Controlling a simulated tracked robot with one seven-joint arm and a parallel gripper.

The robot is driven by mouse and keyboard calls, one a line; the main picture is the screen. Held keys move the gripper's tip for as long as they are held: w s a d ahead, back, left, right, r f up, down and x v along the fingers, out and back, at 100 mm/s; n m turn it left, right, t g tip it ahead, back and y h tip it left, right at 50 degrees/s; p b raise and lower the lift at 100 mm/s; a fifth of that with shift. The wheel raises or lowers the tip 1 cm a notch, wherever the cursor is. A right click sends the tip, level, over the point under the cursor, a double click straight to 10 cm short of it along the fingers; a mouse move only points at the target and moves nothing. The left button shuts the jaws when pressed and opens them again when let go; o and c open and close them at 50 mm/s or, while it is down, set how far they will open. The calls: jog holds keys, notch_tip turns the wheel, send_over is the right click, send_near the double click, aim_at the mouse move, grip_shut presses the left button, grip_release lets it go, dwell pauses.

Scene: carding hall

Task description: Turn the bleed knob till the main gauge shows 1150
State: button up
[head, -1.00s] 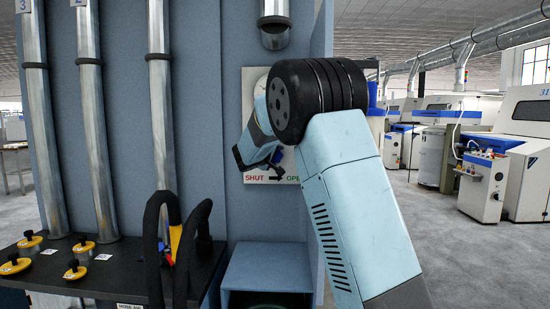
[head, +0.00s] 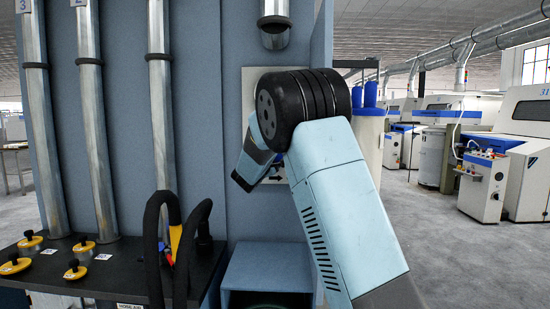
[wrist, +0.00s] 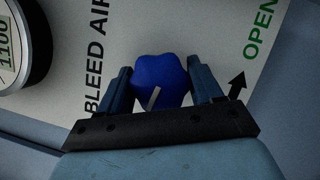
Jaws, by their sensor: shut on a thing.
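The blue lobed bleed knob (wrist: 162,80) sits on a white plate marked BLEED AIR and OPEN with an arrow, which appears turned in the wrist view. A pale pointer line shows on the knob's lower part. My gripper (wrist: 163,83) is shut on the knob, one finger on each side. In the wrist view only the edge of a round black-rimmed gauge (wrist: 38,45) shows at the upper left, with "1100" on it; no needle is in view. In the head view my arm covers the knob, the gauge and most of the plate (head: 249,82).
A blue-grey panel carries several metal pipes (head: 160,110) on the left. A dark shelf (head: 130,270) with yellow knobs (head: 84,245) and black hoses (head: 155,235) stands below them. A blue-grey box (head: 265,275) is under the plate. Open floor and machines lie to the right.

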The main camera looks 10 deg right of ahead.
jog(key=shift+a+f+n, duration=0.25)
jog(key=shift+f+n, duration=0.15)
jog(key=shift+n, duration=0.1)
jog(key=o, duration=0.8)
jog(key=shift+c, duration=0.2)
jog(key=shift+o, duration=1)
jog(key=shift+d+r, duration=0.1)
jog(key=shift+r, duration=0.05)
jog(key=v, duration=1.3)
jog(key=shift+s+f, duration=0.3)
jog(key=shift+s, duration=0.05)
